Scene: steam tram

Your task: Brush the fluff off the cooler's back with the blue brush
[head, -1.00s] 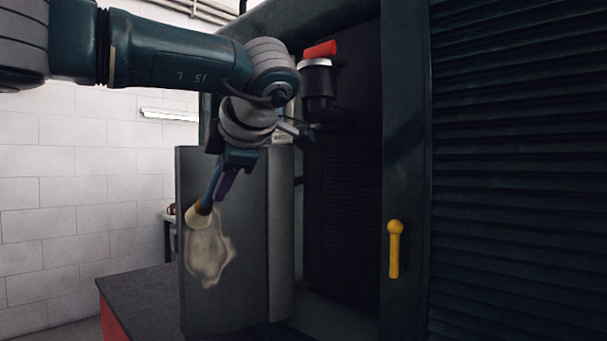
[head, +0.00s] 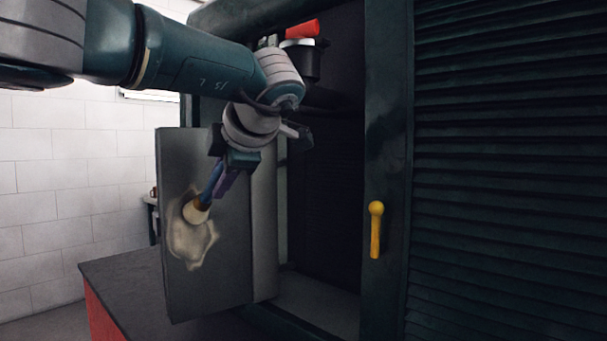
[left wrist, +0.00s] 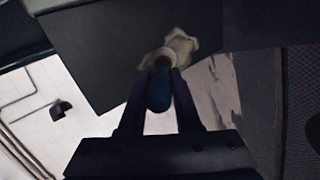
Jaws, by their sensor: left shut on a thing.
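The cooler (head: 230,265) is a dark grey upright panel-like box at the opening of a dark cabinet. A pale beige patch of fluff (head: 190,246) lies on its face, and it also shows in the left wrist view (left wrist: 182,45). My left gripper (head: 222,182) is shut on the blue handle of the brush (head: 213,183). The brush's pale bristle head (head: 196,212) points down and left, over the upper part of the fluff. It seems to touch the patch. In the left wrist view the blue handle (left wrist: 159,90) sits between the fingers. My right gripper is not seen.
The dark cabinet frame with a yellow handle (head: 376,230) stands to the right, beside a slatted dark wall (head: 505,170). A dark cylinder with a red top (head: 302,30) is behind my left arm. A dark-topped red bench (head: 125,285) is below left.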

